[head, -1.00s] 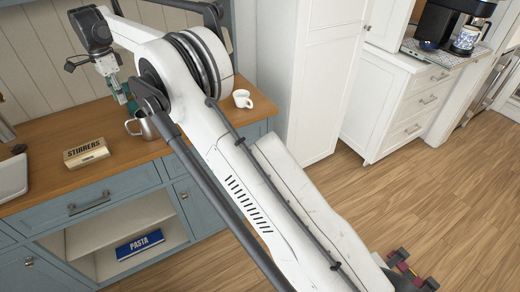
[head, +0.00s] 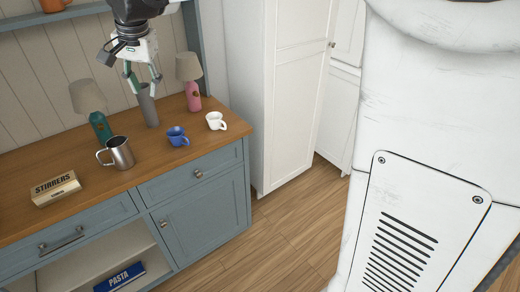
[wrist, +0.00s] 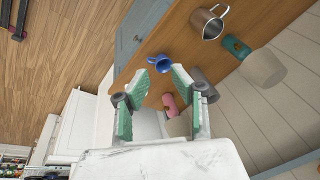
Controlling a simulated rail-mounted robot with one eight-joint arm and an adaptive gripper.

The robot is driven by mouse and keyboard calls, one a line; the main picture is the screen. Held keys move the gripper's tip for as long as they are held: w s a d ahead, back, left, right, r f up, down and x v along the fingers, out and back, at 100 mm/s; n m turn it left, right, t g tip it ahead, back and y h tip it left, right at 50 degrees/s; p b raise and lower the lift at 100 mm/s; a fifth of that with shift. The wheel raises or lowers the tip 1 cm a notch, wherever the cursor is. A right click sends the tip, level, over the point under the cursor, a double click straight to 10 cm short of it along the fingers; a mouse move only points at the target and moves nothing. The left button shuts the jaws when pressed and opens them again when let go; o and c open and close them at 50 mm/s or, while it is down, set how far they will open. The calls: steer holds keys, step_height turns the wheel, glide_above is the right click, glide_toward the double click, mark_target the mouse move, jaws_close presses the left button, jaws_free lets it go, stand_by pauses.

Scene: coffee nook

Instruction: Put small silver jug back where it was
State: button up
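The small silver jug (head: 120,152) stands upright on the wooden counter (head: 85,205), its handle to the left in the head view. It also shows at the top of the wrist view (wrist: 210,22). My gripper (head: 143,80) hangs above the counter, up and to the right of the jug in the head view. In the wrist view its teal fingers (wrist: 166,76) are spread apart with nothing held between them. The jug is clear of the fingers.
A grey cylinder (head: 149,106) stands close below my gripper in the head view. Around the jug are a stirrers box (head: 56,188), green lamp (head: 100,127), blue cup (head: 177,137), white cup (head: 216,121) and pink lamp (head: 193,97). A tall white cabinet (head: 292,90) stands right.

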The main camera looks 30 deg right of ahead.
steer(key=s+d+f+n+t, duration=0.15)
steer(key=s+d, duration=0.25)
steer(key=s, duration=0.4)
steer(key=s+d+f+n+t, duration=0.1)
steer(key=s+d+n, duration=0.15)
steer(key=s, duration=0.55)
steer(key=s+d+f+n, duration=0.1)
steer(key=s+d+f, duration=0.1)
steer(key=s+f, duration=0.2)
steer(key=s+d+f+n+t, duration=0.1)
steer(key=s+d+f+n, duration=0.1)
steer(key=s+f, duration=0.3)
steer(key=s+d, duration=0.1)
steer(key=s, duration=0.3)
steer(key=shift+s+f+h, duration=0.15)
steer(key=shift+s+h, duration=0.15)
steer(key=shift+s, duration=0.1)
steer(key=shift+t, duration=0.25)
steer(key=shift+f+b, duration=0.55)
steer(key=shift+f, duration=0.05)
